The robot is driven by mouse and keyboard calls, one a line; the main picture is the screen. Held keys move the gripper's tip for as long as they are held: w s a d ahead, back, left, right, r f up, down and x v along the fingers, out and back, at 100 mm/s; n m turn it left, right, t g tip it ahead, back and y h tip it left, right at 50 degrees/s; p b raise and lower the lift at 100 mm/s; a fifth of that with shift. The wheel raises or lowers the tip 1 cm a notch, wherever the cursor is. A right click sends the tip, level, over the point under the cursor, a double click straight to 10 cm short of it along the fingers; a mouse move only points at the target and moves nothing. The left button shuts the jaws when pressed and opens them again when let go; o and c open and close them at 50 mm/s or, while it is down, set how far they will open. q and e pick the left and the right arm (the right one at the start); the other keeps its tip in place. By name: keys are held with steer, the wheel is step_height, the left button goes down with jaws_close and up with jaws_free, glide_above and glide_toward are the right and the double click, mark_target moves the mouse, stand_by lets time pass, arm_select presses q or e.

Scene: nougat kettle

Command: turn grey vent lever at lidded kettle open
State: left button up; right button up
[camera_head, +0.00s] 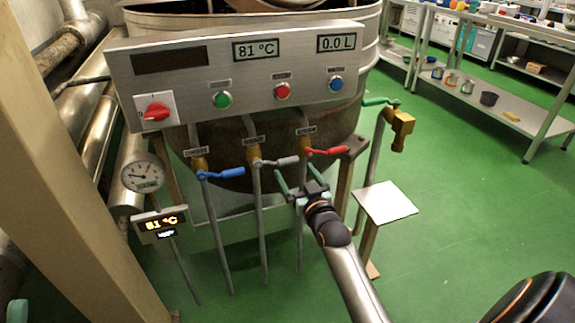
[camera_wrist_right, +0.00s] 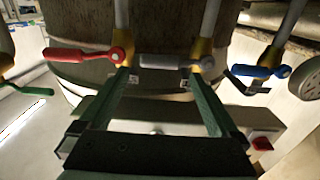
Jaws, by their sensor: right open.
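The grey vent lever (camera_head: 278,161) sits on a brass valve on the middle of three pipes at the front of the kettle (camera_head: 290,22). It lies about level, its handle pointing right in the head view. In the right wrist view the grey lever (camera_wrist_right: 165,61) crosses just beyond the fingertips, its pivot at the right. My right gripper (camera_head: 298,178) is open and empty, its green fingers just below and right of the lever handle. In the wrist view its fingertips (camera_wrist_right: 158,78) are spread below the handle; contact cannot be told.
A blue lever (camera_head: 226,173) is left of the grey one and a red lever (camera_head: 330,151) right of it, close to my fingers. A green-handled brass tap (camera_head: 400,128) and small white platform (camera_head: 385,202) stand further right. The control panel (camera_head: 240,65) overhangs above.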

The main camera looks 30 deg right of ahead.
mark_target(289, 163)
steer(key=b+x, duration=0.1)
steer(key=x, duration=0.4)
steer(key=shift+w+f+b, duration=0.15)
steer(key=shift+w+b, duration=0.1)
steer(key=shift+b, duration=0.05)
steer(key=shift+w+d, duration=0.15)
steer(key=shift+w, duration=0.4)
steer(key=shift+c, duration=0.2)
jaws_close()
